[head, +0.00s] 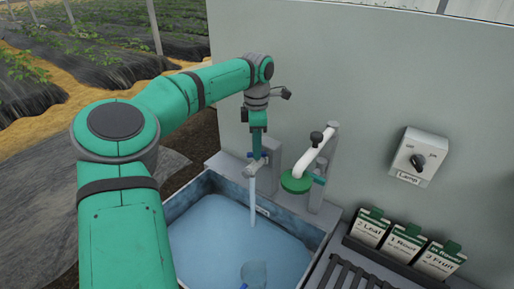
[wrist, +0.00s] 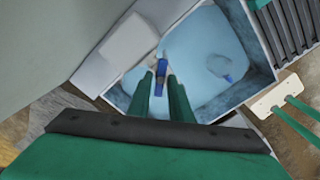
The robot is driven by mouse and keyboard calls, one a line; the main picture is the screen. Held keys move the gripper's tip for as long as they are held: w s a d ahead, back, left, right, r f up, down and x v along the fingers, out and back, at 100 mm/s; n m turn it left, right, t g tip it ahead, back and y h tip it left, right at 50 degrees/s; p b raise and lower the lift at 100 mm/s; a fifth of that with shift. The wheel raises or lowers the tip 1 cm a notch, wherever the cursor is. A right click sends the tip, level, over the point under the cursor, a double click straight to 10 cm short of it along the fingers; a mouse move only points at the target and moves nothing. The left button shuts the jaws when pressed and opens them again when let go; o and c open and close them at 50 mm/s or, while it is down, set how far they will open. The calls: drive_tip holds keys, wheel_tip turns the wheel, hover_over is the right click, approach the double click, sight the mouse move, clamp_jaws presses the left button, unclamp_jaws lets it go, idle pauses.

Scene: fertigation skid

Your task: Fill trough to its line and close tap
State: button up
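The trough (head: 322,232) holds pale blue water (head: 205,235), and the water also shows in the wrist view (wrist: 205,50). A stream (head: 252,203) runs from the tap (head: 250,168) into it. A small pale mark (head: 263,211) is on the trough's back wall, just above the water; I cannot read it. My gripper (head: 257,152) points down at the tap. In the wrist view its two fingers (wrist: 161,80) are on either side of the blue tap handle (wrist: 161,68). I cannot tell whether they press on it.
A clear vessel with a blue part (head: 254,273) sits in the water near the front. A white pipe with a green disc (head: 296,182) stands right of the tap. A lamp switch (head: 418,157) is on the wall, above labelled packets (head: 405,242) and a slatted rack (head: 350,275).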

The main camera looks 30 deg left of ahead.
drive_tip(key=shift+o, duration=0.6)
wheel_tip(320, 180, up, 11)
drive_tip(key=shift+f, duration=0.15)
idle(2.5)
